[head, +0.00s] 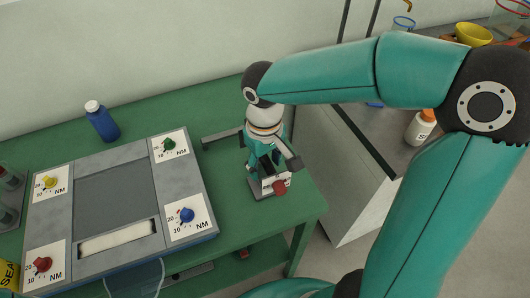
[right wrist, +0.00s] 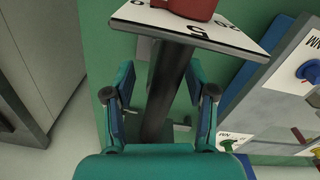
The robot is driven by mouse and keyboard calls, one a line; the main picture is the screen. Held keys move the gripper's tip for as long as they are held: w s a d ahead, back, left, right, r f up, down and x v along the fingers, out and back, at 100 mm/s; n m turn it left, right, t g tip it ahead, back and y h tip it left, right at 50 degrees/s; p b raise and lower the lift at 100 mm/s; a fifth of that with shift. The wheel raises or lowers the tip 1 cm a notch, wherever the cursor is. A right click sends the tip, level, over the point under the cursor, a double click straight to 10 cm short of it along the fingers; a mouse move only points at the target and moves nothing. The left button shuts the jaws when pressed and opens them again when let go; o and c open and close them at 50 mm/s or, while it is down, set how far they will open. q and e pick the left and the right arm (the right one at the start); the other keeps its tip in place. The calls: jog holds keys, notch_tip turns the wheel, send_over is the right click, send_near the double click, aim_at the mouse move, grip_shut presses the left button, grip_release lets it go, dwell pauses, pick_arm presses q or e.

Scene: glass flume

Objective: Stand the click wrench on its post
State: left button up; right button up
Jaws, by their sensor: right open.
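My right gripper (head: 265,165) is open at the right part of the green table, beside a small stand with a white numbered plate (head: 283,181) and a red knob (head: 280,187). In the right wrist view, a dark upright shaft (right wrist: 166,85) stands between the open fingers (right wrist: 158,115). The plate (right wrist: 185,32) and red knob (right wrist: 190,7) sit at its upper end. I cannot tell whether the fingers touch the shaft. A grey bar (head: 220,136) lies on the table behind and left of the gripper. I cannot tell whether it is the click wrench. My left gripper is out of view.
A grey panel (head: 115,192) with yellow, green, blue and red knobs covers the table's middle. A blue bottle (head: 102,121) stands behind it. Jars (head: 10,185) stand at the left edge. A grey cabinet (head: 345,175) and white bottle (head: 420,127) are at right.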

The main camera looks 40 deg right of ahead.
notch_tip(320, 180, up, 11)
jog(key=shift+a+f, duration=0.1)
jog(key=shift+r, duration=0.5)
